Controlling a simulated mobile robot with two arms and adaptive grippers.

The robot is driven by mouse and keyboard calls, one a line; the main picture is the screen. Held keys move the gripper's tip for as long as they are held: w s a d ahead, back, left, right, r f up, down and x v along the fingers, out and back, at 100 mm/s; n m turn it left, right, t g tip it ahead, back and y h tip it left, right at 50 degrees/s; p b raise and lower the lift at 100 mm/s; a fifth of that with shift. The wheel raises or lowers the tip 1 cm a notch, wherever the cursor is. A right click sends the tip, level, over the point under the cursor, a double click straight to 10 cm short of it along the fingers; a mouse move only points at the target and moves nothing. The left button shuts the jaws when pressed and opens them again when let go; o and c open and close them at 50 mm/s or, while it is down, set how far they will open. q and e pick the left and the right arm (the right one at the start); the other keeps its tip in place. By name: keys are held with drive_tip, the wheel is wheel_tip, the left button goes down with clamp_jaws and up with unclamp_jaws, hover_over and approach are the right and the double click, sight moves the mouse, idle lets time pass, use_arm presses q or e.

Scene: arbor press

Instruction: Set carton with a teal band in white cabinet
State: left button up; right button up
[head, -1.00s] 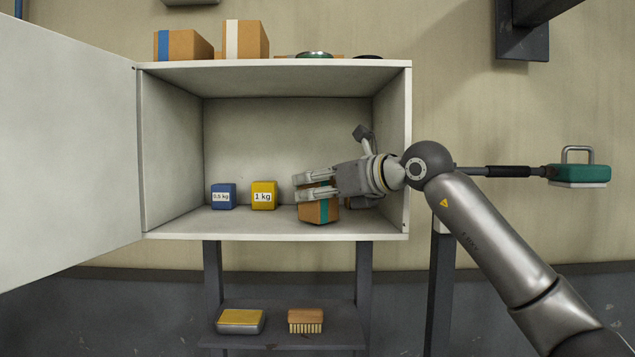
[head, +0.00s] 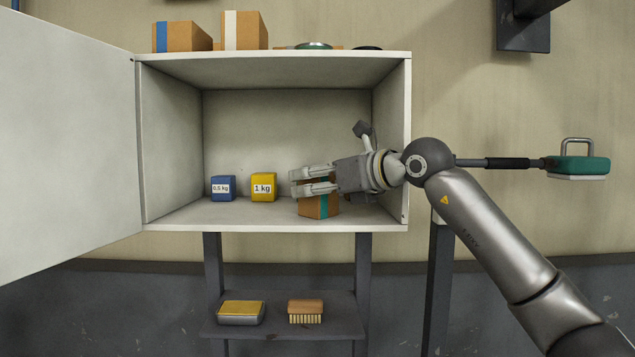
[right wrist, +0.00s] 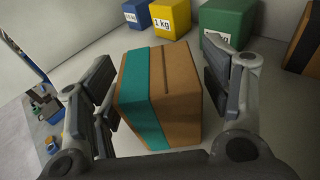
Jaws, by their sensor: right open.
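The carton with a teal band (head: 319,207) stands upright on the floor of the white cabinet (head: 270,222), towards its right side. In the right wrist view the carton (right wrist: 178,100) sits between the two fingers. My right gripper (head: 297,182) is inside the cabinet, open, with its fingers on either side of the carton's upper part. It also frames the carton in the right wrist view (right wrist: 164,88). The gripper hides part of the carton's top in the head view. My left gripper is not in view.
A blue 0.5 kg block (head: 223,188), a yellow 1 kg block (head: 264,187) and a green block (right wrist: 226,33) stand in the cabinet. Another carton (right wrist: 302,42) is at the right. The cabinet door (head: 65,140) is open to the left.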

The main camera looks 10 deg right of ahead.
drive_tip(key=shift+s+d+b, duration=0.15)
drive_tip(key=shift+s+b, duration=0.05)
drive_tip(key=shift+b, duration=0.15)
drive_tip(key=b+v, duration=0.3)
drive_tip(key=v, duration=0.3)
drive_tip(key=shift+s+d+r, duration=0.1)
drive_tip(key=shift+s, duration=0.1)
drive_tip(key=shift+s+d+r, duration=0.15)
drive_tip(key=shift+s, duration=0.1)
